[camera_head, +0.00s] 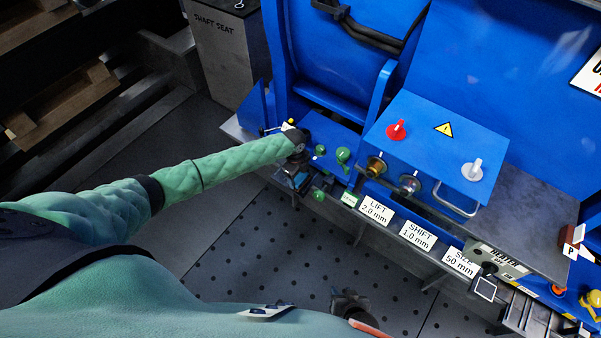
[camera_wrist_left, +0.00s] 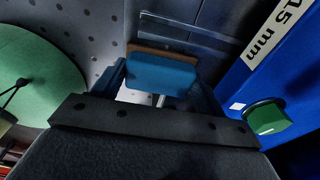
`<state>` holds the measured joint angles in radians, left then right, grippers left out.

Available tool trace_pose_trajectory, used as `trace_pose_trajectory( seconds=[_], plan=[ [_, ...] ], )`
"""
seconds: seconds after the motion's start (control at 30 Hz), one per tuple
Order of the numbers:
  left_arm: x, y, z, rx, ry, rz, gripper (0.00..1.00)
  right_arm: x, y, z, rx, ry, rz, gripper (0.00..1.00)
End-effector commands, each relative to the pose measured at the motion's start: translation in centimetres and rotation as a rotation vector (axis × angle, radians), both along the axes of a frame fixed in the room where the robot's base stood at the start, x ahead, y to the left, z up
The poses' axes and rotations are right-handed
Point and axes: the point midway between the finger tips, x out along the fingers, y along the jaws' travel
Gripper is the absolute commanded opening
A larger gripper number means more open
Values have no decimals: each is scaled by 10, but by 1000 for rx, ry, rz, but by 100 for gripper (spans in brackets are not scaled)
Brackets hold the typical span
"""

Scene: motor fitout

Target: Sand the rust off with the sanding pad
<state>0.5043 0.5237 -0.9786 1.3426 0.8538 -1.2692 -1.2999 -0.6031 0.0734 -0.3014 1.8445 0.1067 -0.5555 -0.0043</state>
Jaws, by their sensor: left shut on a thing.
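My left gripper (camera_head: 294,178) reaches down at the front left of the blue machine. In the left wrist view, the gripper (camera_wrist_left: 160,90) is shut on the sanding pad (camera_wrist_left: 162,75), a blue block with a brown edge. In the head view the pad is mostly hidden by the wrist. Grey metal (camera_wrist_left: 190,35) lies beyond the pad in the wrist view; I cannot tell whether they touch. No rust can be made out clearly. A dark part, seemingly my right gripper (camera_head: 352,304), is at the bottom centre; its jaws are unclear.
A blue control box (camera_head: 440,145) with red and white knobs stands right of my left gripper. Green knobs (camera_head: 343,155) are close beside it. Labels such as LIFT (camera_head: 376,209) line the front edge. A grey SHAFT SEAT cabinet (camera_head: 225,55) stands behind. The perforated floor (camera_head: 270,250) is open.

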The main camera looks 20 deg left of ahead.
Motion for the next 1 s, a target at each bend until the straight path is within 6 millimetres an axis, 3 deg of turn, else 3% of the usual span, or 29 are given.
trace_pose_trajectory(
  seconds=[0.4,1.0],
  plan=[
    [-17,7,-2,0,1,0,54,0,0,11,0,0,0,36],
    [7,-2,-6,0,-1,1,54,0,0,-2,0,0,0,36]
  ],
)
